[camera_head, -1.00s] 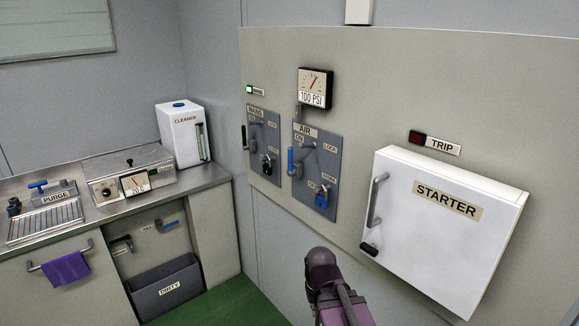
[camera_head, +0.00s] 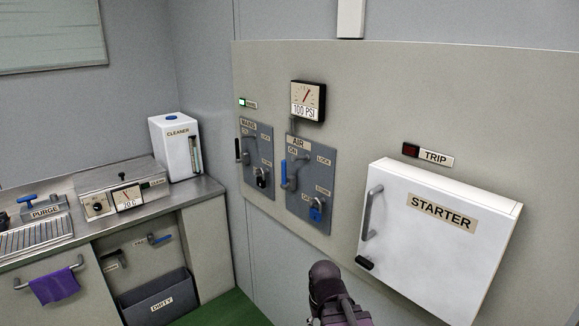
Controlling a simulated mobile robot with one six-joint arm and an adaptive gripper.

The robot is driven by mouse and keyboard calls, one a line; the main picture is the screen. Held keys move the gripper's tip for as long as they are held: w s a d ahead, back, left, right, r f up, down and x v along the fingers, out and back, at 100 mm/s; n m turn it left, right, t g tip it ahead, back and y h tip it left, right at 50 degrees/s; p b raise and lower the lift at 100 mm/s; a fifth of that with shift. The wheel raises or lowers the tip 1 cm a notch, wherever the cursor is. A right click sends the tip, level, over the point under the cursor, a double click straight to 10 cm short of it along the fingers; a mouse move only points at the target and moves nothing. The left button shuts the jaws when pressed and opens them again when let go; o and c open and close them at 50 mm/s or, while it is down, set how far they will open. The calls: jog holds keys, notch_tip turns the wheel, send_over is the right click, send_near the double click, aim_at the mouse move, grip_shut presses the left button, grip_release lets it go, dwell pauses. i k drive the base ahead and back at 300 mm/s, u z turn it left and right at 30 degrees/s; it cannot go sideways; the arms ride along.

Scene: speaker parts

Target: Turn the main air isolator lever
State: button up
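The air isolator panel (camera_head: 318,172) is a grey plate labelled AIR on the beige wall board, near the middle of the head view. Its lever has a blue handle (camera_head: 284,175) that hangs down at the plate's left edge, below the ON mark. LOCK is marked at the upper right. A blue padlock (camera_head: 316,211) hangs at the plate's lower right. A dark, rounded part of my arm shows at the bottom centre, apart from the panel. My gripper cannot be made out in the view.
The MAINS panel (camera_head: 257,158) with a black lever is left of the air panel. A gauge (camera_head: 308,101) reading 100 PSI is above. The white STARTER box (camera_head: 430,255) juts out at right, under the TRIP label (camera_head: 436,155). A counter (camera_head: 195,192) stands at left.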

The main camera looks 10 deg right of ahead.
aim_at(283, 186)
jog(key=z, duration=0.75)
jog(key=k, duration=1.15)
jog(key=u, duration=0.55)
jog(key=i, duration=1.5)
jog(key=u, duration=0.05)
